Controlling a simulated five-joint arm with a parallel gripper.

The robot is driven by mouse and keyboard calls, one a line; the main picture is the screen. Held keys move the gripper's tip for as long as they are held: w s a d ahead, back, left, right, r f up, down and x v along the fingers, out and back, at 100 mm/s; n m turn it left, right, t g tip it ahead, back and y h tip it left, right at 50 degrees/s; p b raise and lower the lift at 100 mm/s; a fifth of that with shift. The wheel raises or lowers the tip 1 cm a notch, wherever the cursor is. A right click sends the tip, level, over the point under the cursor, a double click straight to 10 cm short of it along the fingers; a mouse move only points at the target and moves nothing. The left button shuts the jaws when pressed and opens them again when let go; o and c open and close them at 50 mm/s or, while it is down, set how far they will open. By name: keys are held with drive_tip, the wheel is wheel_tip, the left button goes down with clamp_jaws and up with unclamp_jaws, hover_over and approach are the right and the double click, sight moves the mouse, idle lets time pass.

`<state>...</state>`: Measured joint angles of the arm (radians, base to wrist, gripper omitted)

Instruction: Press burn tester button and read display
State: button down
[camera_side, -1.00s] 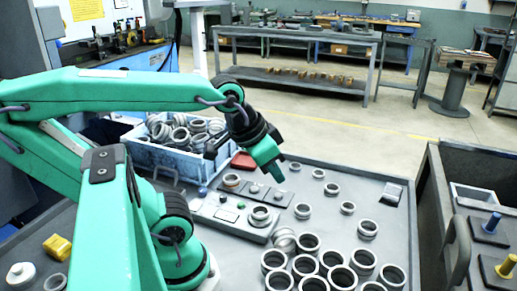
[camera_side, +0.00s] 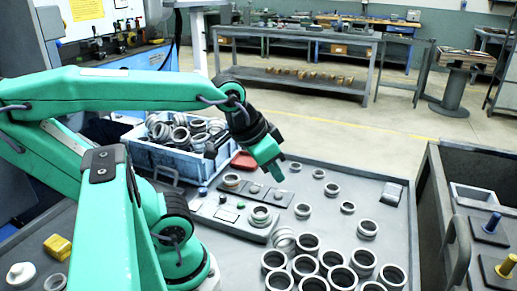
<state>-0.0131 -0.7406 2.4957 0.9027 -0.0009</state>
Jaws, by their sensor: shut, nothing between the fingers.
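My gripper (camera_side: 275,172) is shut and empty. It points down over the back of the grey table, in line with a flat plate (camera_side: 258,190) with small knobs and a ring on it. I cannot tell its exact height above the plate. In front of it lies a grey control box (camera_side: 232,217) with a green button (camera_side: 241,205), a blue knob (camera_side: 203,191) and a small dark panel. A ring (camera_side: 261,215) sits on the right end of the box. Which part is the burn tester's button is not clear, and no display reading is legible.
A blue crate (camera_side: 165,158) full of metal rings stands behind, left of my gripper. Several loose rings (camera_side: 307,243) cover the table's front right. A yellow block (camera_side: 58,247) is at the left.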

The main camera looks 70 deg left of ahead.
drive_tip(key=a, duration=0.1)
drive_tip(key=n+g, duration=0.6)
drive_tip(key=n, duration=0.3)
hover_over(241, 203)
drive_tip(key=shift+f, duration=2.95)
drive_tip(key=shift+f, duration=0.1)
drive_tip(key=shift+f, duration=6.9)
drive_tip(key=shift+f, duration=0.1)
